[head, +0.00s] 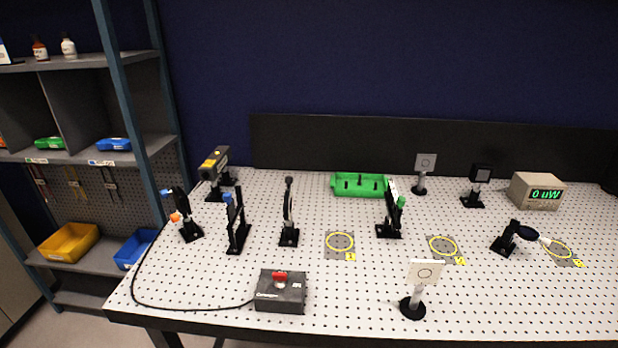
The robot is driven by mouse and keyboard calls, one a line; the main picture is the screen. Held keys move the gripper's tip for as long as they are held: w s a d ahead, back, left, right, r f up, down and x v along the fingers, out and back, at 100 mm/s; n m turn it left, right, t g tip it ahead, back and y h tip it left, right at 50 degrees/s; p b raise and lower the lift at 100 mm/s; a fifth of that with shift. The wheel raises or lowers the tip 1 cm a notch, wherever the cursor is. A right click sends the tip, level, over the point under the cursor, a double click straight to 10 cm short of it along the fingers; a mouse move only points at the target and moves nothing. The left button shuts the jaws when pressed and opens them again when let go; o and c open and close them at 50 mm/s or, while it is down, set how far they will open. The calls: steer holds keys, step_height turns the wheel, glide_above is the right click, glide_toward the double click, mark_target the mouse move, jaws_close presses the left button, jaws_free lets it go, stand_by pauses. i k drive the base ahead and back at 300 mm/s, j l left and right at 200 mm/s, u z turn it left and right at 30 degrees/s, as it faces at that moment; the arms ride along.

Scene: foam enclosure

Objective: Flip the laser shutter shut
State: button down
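No part is clearly labelled as the laser shutter. A slim black post with an upright arm and a rounded top (289,212) stands left of the table's middle; it may be the shutter, but I cannot tell. A grey control box (281,293) with a red switch (280,276) sits at the front left, its black cable running left and up toward the back. A black and yellow laser housing (215,164) stands at the back left. The power meter (537,192) at the right reads 0 uW. My gripper is not in view.
Black mounts with blue (237,222), orange-tipped (184,216) and green-tipped parts (390,212) stand on the perforated white table (330,305). A green tray (359,184) lies behind.

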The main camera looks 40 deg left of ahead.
mark_target(230, 210)
steer(key=j+u, duration=0.3)
steer(key=u, duration=0.15)
steer(key=j+u, duration=0.4)
steer(key=i+j+u, duration=0.1)
steer(key=j+u, duration=0.15)
steer(key=u, duration=0.2)
